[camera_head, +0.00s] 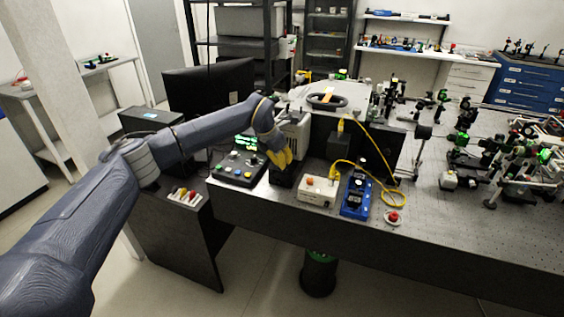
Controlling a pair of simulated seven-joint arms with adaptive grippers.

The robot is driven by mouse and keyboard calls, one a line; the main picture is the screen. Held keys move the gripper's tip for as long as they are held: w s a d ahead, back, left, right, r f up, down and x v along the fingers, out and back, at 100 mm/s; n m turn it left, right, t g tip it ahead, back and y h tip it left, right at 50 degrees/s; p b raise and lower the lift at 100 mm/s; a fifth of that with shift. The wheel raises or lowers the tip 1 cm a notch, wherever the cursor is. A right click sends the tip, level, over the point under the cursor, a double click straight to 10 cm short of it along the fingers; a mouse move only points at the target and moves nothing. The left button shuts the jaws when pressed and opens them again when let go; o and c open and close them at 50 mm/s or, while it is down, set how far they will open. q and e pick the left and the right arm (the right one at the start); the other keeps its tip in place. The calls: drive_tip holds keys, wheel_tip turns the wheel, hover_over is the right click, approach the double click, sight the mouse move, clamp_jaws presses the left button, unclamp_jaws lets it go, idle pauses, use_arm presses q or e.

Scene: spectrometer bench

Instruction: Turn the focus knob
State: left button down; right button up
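My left arm reaches in from the left over the bench. Its gripper (281,160) points down at the bench's front edge, in front of a pale boxed instrument (296,130). A dark block (283,177) is right below the yellow parts at its end. The fingers are too small and dark to tell whether they are open, shut or touching anything. I cannot pick out the focus knob for certain; it may be hidden by the gripper. My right gripper is not in view.
Left of the gripper is a control panel (238,169) with coloured buttons. To its right are a white box (318,190) with an orange top piece, a blue device (356,196), a red button (392,217) and a looping yellow cable (378,155). Optics crowd the right.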

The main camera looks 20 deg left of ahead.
use_arm(q)
drive_tip(key=shift+w+r, duration=0.15)
drive_tip(key=shift+r, duration=0.05)
drive_tip(key=c, duration=1.6)
unclamp_jaws()
drive_tip(key=shift+f, duration=0.1)
drive_tip(key=v, duration=1.2)
